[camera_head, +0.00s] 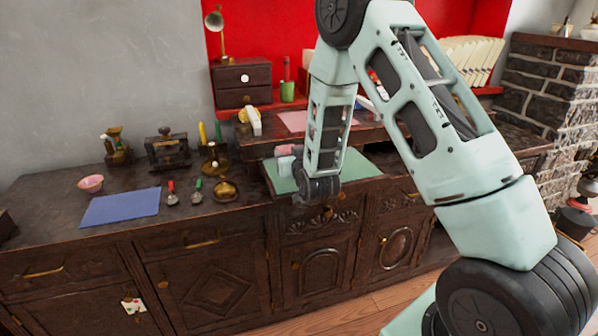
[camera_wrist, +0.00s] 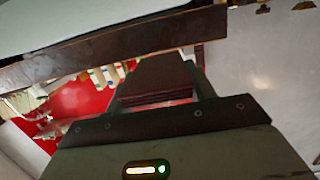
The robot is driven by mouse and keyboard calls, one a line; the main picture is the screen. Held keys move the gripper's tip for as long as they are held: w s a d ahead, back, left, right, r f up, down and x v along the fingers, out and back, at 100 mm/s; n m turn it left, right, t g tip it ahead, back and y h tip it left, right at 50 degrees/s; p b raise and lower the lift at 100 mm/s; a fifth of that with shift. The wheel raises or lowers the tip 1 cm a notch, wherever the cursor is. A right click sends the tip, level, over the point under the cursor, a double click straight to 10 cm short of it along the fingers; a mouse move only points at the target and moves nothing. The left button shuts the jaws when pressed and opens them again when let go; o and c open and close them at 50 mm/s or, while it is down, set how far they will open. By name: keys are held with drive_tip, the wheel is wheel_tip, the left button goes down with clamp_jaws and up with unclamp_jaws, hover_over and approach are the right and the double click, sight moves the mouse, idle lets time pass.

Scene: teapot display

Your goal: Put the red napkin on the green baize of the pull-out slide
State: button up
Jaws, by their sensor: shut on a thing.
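The pull-out slide with its green baize (camera_head: 355,168) sticks out from the front of the dark desk. My gripper (camera_head: 287,158) is low at the left part of the baize, partly hidden behind my own forearm. A small pinkish-red thing, apparently the red napkin (camera_head: 284,150), shows at its fingertips. In the wrist view a dark reddish flat thing, apparently the same napkin (camera_wrist: 155,78), sits between the jaws, which are shut on it. I cannot tell whether it touches the baize.
A pink sheet (camera_head: 293,121) lies on the raised part behind the slide. The right part of the baize looks clear.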

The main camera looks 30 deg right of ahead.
drive_tip(key=shift+f, duration=2.95)
drive_tip(key=shift+f+b, duration=0.15)
drive_tip(key=shift+b, duration=0.15)
drive_tip(key=o, duration=1)
